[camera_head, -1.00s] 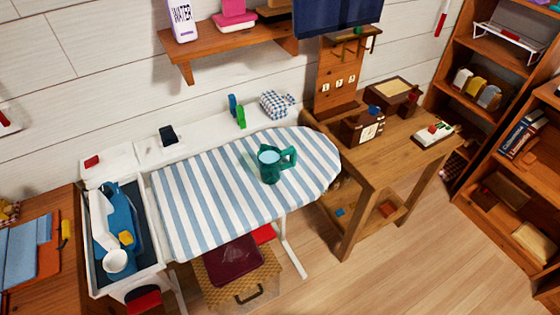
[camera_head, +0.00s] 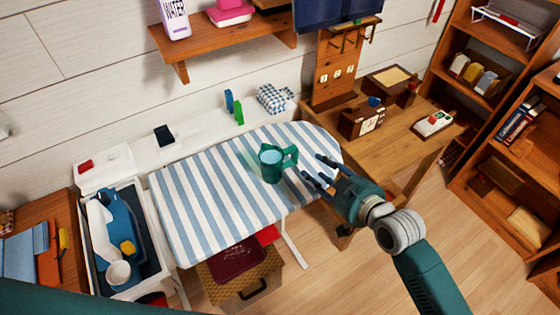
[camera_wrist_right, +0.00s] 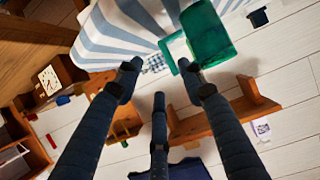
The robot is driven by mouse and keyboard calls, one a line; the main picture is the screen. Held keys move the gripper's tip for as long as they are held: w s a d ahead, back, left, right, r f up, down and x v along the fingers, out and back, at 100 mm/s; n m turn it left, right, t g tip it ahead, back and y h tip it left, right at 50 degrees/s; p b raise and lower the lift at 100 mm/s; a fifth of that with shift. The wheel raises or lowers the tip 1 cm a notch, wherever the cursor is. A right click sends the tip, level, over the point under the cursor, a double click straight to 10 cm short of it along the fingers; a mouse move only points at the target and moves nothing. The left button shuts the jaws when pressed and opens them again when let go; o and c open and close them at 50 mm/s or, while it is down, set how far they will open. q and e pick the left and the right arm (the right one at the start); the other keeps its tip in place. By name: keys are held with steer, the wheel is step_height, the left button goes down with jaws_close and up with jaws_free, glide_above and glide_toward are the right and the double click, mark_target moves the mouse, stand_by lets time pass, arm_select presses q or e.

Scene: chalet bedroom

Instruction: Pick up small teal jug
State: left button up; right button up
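The small teal jug (camera_head: 271,165) stands upright on the blue-and-white striped ironing board (camera_head: 215,196), its handle turned right. My right gripper (camera_head: 313,170) is just right of the jug, fingers spread and pointing at the handle side, with nothing between them. In the right wrist view the green jug (camera_wrist_right: 208,36) is at the upper right, beyond the fingertips of the right gripper (camera_wrist_right: 158,75); one fingertip overlaps it, and contact cannot be told. My left gripper is not in view; part of my left arm shows at the bottom left.
A wooden table (camera_head: 392,148) with a clock box (camera_head: 362,121) stands right of the board. A checkered object (camera_head: 272,98) and a green block (camera_head: 239,112) are behind it. An iron (camera_head: 119,232) lies in the tray at left. The board around the jug is clear.

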mark_target(296, 155)
steer(key=x, duration=0.3)
steer(key=r+x, duration=0.1)
steer(key=x, duration=0.1)
steer(key=shift+w+a+f+p, duration=0.15)
steer(key=shift+w+a+p, duration=0.15)
steer(key=shift+p, duration=0.05)
steer(key=shift+w+a+f, duration=0.2)
steer(key=shift+w+a, duration=0.05)
steer(key=shift+w, duration=0.05)
steer(key=x, duration=0.2)
steer(key=p+x, duration=0.1)
steer(key=x, duration=0.1)
steer(key=shift+s+a+f, duration=0.15)
steer(key=shift+a, duration=0.1)
steer(key=shift+a+f, duration=0.15)
steer(key=shift+f, duration=0.05)
steer(key=shift+c, duration=0.2)
steer(key=shift+r, duration=0.1)
jaws_close()
